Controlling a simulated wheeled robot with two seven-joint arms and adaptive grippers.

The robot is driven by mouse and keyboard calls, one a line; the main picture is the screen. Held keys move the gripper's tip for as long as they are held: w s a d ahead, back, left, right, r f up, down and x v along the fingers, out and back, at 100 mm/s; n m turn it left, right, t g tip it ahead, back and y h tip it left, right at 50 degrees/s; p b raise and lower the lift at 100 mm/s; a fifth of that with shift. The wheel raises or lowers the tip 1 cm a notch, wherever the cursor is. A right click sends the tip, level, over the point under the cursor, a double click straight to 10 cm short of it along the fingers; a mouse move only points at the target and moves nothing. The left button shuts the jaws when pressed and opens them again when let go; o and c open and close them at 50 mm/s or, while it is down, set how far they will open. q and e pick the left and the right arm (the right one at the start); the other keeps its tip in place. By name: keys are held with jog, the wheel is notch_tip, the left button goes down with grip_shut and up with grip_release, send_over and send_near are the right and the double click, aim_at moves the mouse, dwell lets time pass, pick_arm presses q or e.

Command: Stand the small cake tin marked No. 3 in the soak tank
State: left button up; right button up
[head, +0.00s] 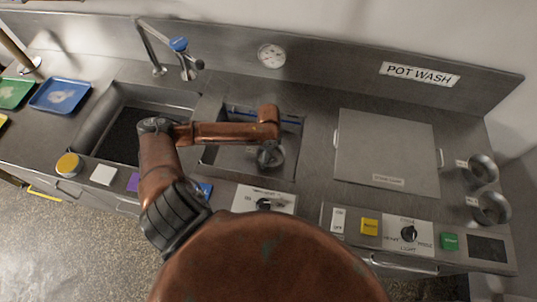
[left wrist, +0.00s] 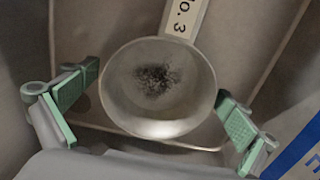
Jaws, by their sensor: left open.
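The small cake tin (left wrist: 158,92) marked No. 3 shows in the left wrist view, its round mouth facing the camera, with dark residue inside and its tag (left wrist: 184,18) at the top. My left gripper (left wrist: 152,108) is open, with one green-padded finger on each side of the tin. In the head view this gripper (head: 270,157) is down in the middle well (head: 222,158), which looks like the soak tank and has a blue band on its back wall. The tin cannot be made out there. I cannot tell whether the fingers touch it. My right gripper is out of view.
A deeper sink (head: 92,120) with a tap (head: 185,62) lies left of the well. A flat lid (head: 385,150) covers the counter to its right. Two tagged ring-shaped tins (head: 483,170) (head: 491,209) stand at the far right. Knobs and buttons line the front edge.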

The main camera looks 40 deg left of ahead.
pick_arm(q)
notch_tip(320, 180, up, 12)
jog(key=p, duration=0.2)
jog(key=shift+r, duration=0.15)
dwell(0.5)
